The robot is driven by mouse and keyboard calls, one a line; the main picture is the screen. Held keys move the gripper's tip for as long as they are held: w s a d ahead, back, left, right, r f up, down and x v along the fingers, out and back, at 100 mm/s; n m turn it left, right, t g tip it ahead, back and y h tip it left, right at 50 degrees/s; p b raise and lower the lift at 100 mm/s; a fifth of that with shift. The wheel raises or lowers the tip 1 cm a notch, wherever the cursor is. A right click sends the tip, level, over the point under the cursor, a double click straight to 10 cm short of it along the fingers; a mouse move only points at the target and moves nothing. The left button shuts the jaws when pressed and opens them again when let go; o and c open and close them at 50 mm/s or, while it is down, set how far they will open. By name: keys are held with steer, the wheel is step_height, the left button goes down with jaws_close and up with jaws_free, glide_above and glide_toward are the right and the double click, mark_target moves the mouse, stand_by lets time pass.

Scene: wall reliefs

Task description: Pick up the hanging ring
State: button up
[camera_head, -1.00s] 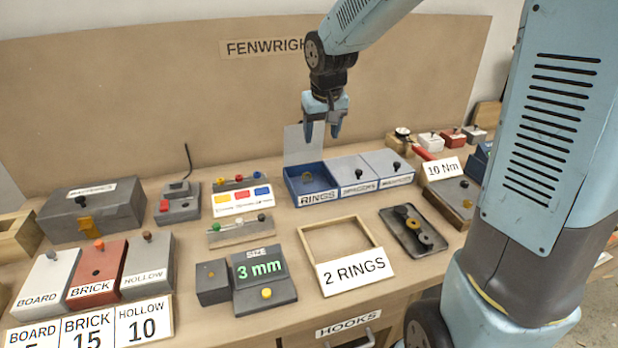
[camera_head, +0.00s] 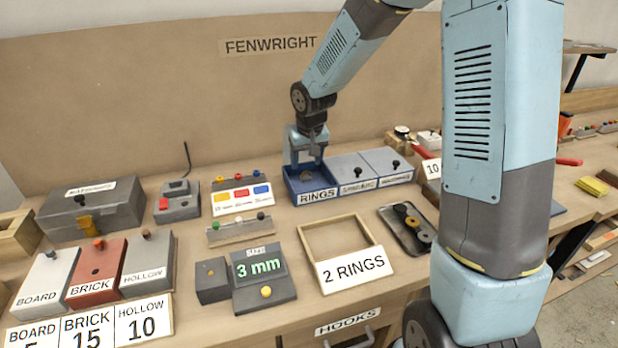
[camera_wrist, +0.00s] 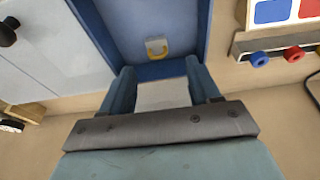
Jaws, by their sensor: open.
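A small brass-coloured ring (camera_wrist: 157,47) lies in the open blue compartment labelled RINGS (camera_wrist: 182,68), near the wall closest to my fingertips in the wrist view. A pale piece shows at the ring; I cannot tell how it is held. In the head view the ring (camera_head: 305,174) is small inside the blue compartment (camera_head: 291,183). My gripper (camera_head: 306,162) is open and empty, low over the compartment. In the wrist view its two fingers (camera_wrist: 160,76) are spread on either side of the ring's line, with the ring beyond their tips.
Two closed grey compartments with black knobs (camera_head: 358,171) adjoin the blue one on the right. A wooden frame (camera_head: 304,241) with a 2 RINGS card (camera_head: 352,268) stands in front. A dark tray (camera_head: 385,216) with round pieces is to its right. Coloured-button panels (camera_head: 241,200) stand left.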

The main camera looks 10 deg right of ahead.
mark_target(307, 171)
steer(key=shift+x, duration=2.7)
steer(key=shift+s+d, duration=0.1)
steer(key=shift+d, duration=0.1)
steer(key=c, duration=1.1)
steer(key=shift+s, duration=0.1)
